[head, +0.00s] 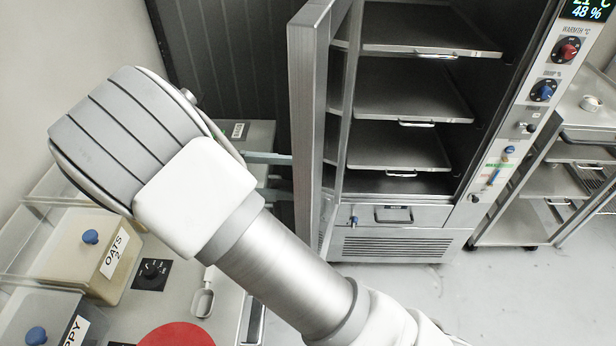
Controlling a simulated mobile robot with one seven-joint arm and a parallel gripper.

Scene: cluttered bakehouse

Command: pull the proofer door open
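The proofer door (308,120), a tall grey metal-framed door, stands swung wide open at the left of the proofer (405,216). I see it nearly edge-on, and the inside with its shelves is exposed. My arm rises from the bottom and bends at the left. Two thin pale-green bars, which look like the fingers of my gripper (272,175), reach right to the door's left edge. They lie apart from each other. Their tips and the door's outer face are hidden behind the edge, so I cannot tell whether they hold a handle.
Several trays (412,90) sit inside the proofer. Its control panel (545,90) is on the right, beside a metal rack (555,185). At the left, a counter holds an oats bin (85,255), a scoop (203,300) and a red disc (178,336). Floor in front is clear.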

